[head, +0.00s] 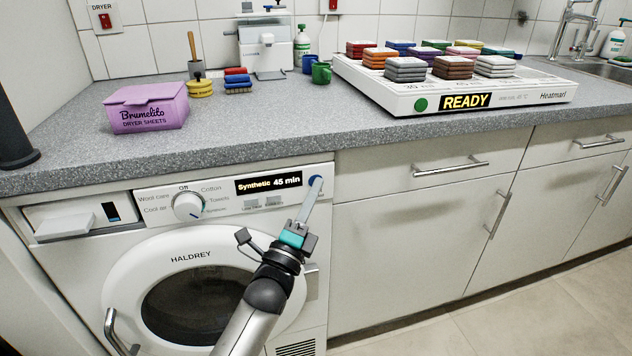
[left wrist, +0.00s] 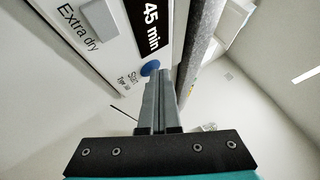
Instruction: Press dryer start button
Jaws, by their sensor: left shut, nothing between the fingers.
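The dryer (head: 115,255) is a white front loader marked HALDREY, under the counter at the left. Its dark display (head: 268,184) reads "Synthetic 45 min". The round blue start button (head: 316,181) sits right of the display; in the left wrist view the blue button (left wrist: 150,68) shows beside the label "Start". My left gripper (head: 314,189) is shut and empty, its fingertips at the button. In the left wrist view the fingertips (left wrist: 159,76) overlap the button's lower right edge; I cannot tell whether they touch it. My right gripper is not in view.
The dial (head: 188,206) and a drawer (head: 85,216) are left on the dryer's panel. The counter edge (head: 200,173) overhangs just above the panel. A purple dryer sheets box (head: 147,108) and a white heating mat reading READY (head: 530,88) stand on the counter.

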